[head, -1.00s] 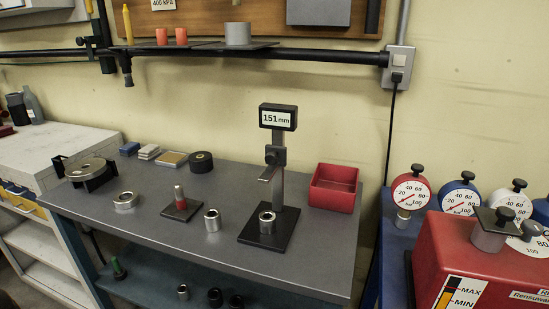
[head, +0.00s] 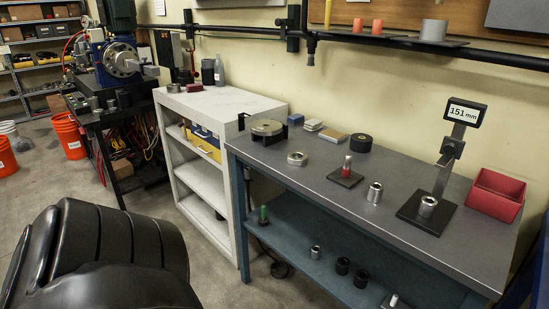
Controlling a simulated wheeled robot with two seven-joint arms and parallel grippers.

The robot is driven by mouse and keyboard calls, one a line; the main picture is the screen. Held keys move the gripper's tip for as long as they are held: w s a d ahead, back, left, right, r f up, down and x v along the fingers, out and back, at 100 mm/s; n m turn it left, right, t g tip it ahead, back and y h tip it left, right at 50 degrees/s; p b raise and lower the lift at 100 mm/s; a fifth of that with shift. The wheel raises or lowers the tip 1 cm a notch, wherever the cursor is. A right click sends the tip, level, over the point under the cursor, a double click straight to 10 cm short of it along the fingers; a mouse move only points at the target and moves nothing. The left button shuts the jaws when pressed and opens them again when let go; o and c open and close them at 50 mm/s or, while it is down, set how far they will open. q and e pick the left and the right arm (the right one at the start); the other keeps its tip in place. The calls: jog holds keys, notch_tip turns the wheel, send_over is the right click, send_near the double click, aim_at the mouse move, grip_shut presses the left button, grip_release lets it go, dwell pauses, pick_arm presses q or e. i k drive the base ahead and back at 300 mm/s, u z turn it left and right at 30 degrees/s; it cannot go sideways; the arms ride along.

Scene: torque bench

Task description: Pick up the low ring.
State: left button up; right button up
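A low, wide silver ring (head: 297,159) lies flat on the grey bench top (head: 310,185), near its left end. A taller silver ring (head: 374,193) stands further right. Another silver ring (head: 427,206) sits on the black base of the height gauge (head: 449,150), whose display reads 151 mm. A dark arm part of mine fills the lower left of the head view. Neither of my grippers shows in the head view.
A red bin (head: 495,196) stands at the bench's right end. A round metal fixture (head: 267,131) and a black roll (head: 361,143) stand at the back. A white cabinet (head: 215,103) adjoins the bench's left side.

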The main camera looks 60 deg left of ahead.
aim_at(295, 158)
jog(key=u, duration=3.05)
jog(key=k, duration=0.8)
jog(key=z, duration=1.15)
jog(key=i, duration=0.9)
jog(key=u, duration=1)
jog(key=i, duration=0.95)
jog(key=z, duration=0.9)
